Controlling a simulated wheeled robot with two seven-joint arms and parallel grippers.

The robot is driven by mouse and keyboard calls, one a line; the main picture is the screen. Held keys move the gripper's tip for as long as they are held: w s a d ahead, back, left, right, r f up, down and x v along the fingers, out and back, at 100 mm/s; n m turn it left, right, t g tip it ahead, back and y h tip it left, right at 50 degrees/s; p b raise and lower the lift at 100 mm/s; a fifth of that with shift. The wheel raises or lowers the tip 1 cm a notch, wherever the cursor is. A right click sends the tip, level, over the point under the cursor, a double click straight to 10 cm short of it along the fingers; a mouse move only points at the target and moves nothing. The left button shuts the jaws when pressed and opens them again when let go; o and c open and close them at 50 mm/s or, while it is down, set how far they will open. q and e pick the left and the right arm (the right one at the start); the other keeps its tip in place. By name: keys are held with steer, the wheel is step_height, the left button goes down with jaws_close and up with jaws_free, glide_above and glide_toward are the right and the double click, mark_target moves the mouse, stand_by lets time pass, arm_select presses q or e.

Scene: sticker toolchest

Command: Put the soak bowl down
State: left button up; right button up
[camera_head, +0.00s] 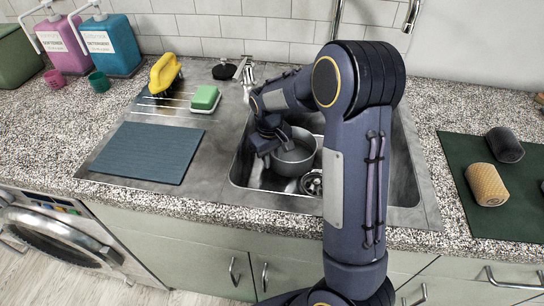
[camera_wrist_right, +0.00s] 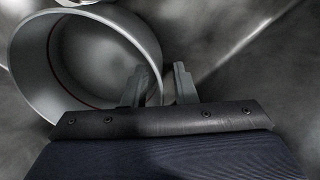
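The soak bowl is a grey metal bowl (camera_head: 294,158) inside the sink basin, upright or nearly so; I cannot tell if it touches the sink floor. It fills the upper left of the right wrist view (camera_wrist_right: 38,75), its open mouth facing the camera. My right gripper (camera_head: 275,143) is at the bowl's left rim in the head view. In the wrist view its two fingers (camera_wrist_right: 160,87) stand apart, one over the bowl's inside and one outside, with a visible gap beside the wall. My left gripper is not in view.
The sink (camera_head: 404,180) has a drain strainer (camera_head: 311,183) close to the bowl. A faucet (camera_head: 245,75) is behind. A green mat (camera_head: 480,222) with rolls is right.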

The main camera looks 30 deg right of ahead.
steer(key=shift+r, duration=0.2)
step_height(320, 180, up, 12)
steer(key=p, duration=0.1)
steer(key=shift+a+p, duration=0.35)
steer(key=shift+p, duration=0.05)
steer(key=s+a+r+m+t+y+p, duration=0.1)
steer(key=s+a+r+t+p, duration=0.1)
steer(key=s, duration=0.6)
steer(key=s+a+r+t+y+p, duration=0.1)
steer(key=s+a+r+y+p, duration=0.1)
steer(key=s, duration=0.5)
steer(key=s+a+r+m+t+y+p, duration=0.1)
steer(key=s+a+r+t+p, duration=0.1)
steer(key=s, duration=0.6)
steer(key=shift+s+a+r+m+t+p, duration=0.15)
steer(key=shift+s+a+r+p, duration=0.1)
steer(key=shift+a+r, duration=0.5)
steer(key=shift+s+a+r+m+t+p, duration=0.15)
steer(key=shift+a+r+p, duration=0.1)
steer(key=shift+a+r, duration=0.45)
steer(key=shift+s+a+f, duration=0.1)
steer(key=shift+s, duration=0.1)
